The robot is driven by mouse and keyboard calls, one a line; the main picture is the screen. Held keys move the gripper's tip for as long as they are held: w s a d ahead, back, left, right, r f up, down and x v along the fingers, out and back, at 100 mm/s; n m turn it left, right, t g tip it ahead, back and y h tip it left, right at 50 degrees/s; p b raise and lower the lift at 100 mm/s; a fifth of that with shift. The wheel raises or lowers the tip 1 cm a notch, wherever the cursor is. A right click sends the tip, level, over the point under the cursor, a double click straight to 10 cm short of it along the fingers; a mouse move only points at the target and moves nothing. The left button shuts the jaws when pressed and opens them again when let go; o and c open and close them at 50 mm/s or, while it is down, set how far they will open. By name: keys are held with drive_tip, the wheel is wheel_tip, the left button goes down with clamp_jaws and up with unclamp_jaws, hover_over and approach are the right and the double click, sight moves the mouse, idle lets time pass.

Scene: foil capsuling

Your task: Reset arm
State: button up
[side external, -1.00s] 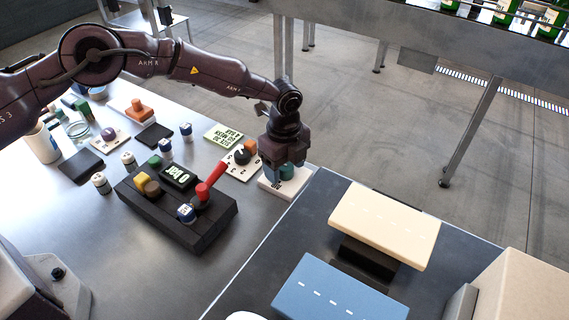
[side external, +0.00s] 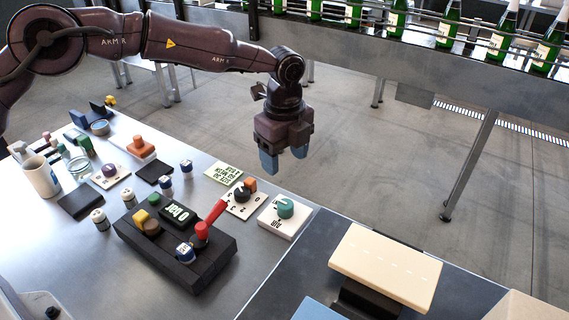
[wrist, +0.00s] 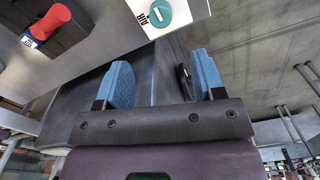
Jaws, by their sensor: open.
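My gripper (side external: 284,160) is open and empty, its blue fingertips pointing down. It hangs above and behind the far edge of the metal bench, apart from everything. In the wrist view my gripper (wrist: 163,85) shows its two blue fingers spread with nothing between them. The white block with a round teal knob (side external: 285,208) stands on the bench below and in front of it; the knob also shows at the top of the wrist view (wrist: 160,14). The black control box (side external: 175,245) with a red lever (side external: 210,220) sits further left and nearer the camera.
A dial plate with a black knob (side external: 241,194) lies beside the teal knob block. A white mug (side external: 41,177) and a glass jar (side external: 79,168) stand at the left. A cream pad (side external: 385,265) is at the right. Green bottles (side external: 398,18) line a conveyor behind.

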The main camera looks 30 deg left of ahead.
idle(0.4)
drive_tip(key=s+a+r+n+t, duration=0.2)
drive_tip(key=s+a+r+n, duration=0.4)
drive_tip(key=s, duration=0.4)
drive_tip(key=s+a+r+n+t, duration=0.1)
drive_tip(key=s+a+r+n, duration=0.5)
drive_tip(key=s, duration=0.5)
drive_tip(key=s+a+r+n+t, duration=0.2)
drive_tip(key=s+a+r+n, duration=0.4)
drive_tip(key=s+n, duration=0.3)
drive_tip(key=shift+s+a+r+t, duration=0.35)
drive_tip(key=shift+s+r, duration=0.45)
drive_tip(key=shift+s, duration=0.45)
